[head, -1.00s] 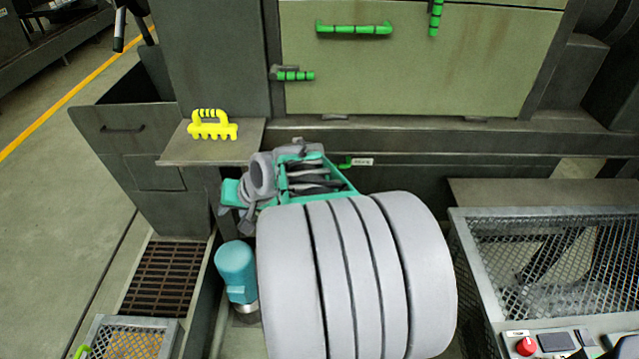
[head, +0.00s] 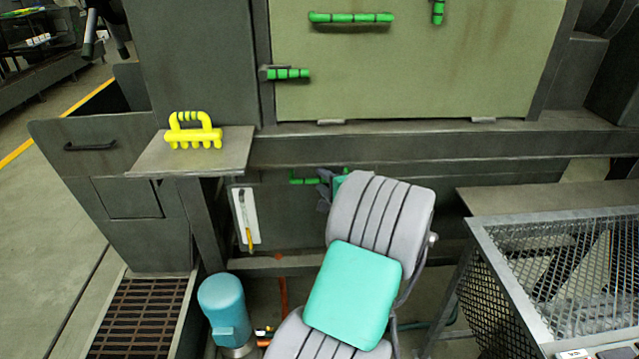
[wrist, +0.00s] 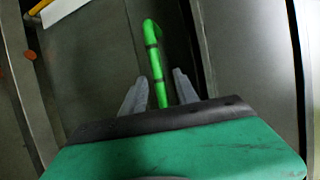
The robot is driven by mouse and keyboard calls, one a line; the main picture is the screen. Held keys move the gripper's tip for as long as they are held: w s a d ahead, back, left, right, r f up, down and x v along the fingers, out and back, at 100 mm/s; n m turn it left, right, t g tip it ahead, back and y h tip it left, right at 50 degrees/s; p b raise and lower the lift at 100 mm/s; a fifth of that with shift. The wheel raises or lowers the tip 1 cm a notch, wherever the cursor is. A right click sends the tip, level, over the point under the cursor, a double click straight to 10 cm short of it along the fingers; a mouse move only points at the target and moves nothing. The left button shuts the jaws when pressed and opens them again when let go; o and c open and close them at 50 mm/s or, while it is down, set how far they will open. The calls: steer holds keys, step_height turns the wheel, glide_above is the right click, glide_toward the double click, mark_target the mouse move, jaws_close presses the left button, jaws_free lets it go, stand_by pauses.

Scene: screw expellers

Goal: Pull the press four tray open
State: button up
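The tray's green handle (head: 303,179) is on the dark front panel (head: 285,210) below the press. In the head view my gripper (head: 327,184) is at the handle's right part, partly hidden behind my grey and teal arm. In the wrist view the green handle (wrist: 152,45) runs between the two grey fingers of my gripper (wrist: 161,88). The fingers stand apart, with visible gaps beside the handle, so the gripper looks open around it. The tray looks closed, its front flush under the press frame.
A yellow comb-like tool (head: 194,133) lies on a small shelf (head: 150,163) at left. A teal motor (head: 223,308) stands below. A mesh-sided cage (head: 510,270) is at right. A white plate with a yellow-handled tool (head: 246,215) hangs on the panel's left.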

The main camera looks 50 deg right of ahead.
steer(key=shift+w+d, duration=0.1)
steer(key=shift+w, duration=0.2)
steer(key=shift+c, duration=0.4)
jaws_close()
stand_by(0.7)
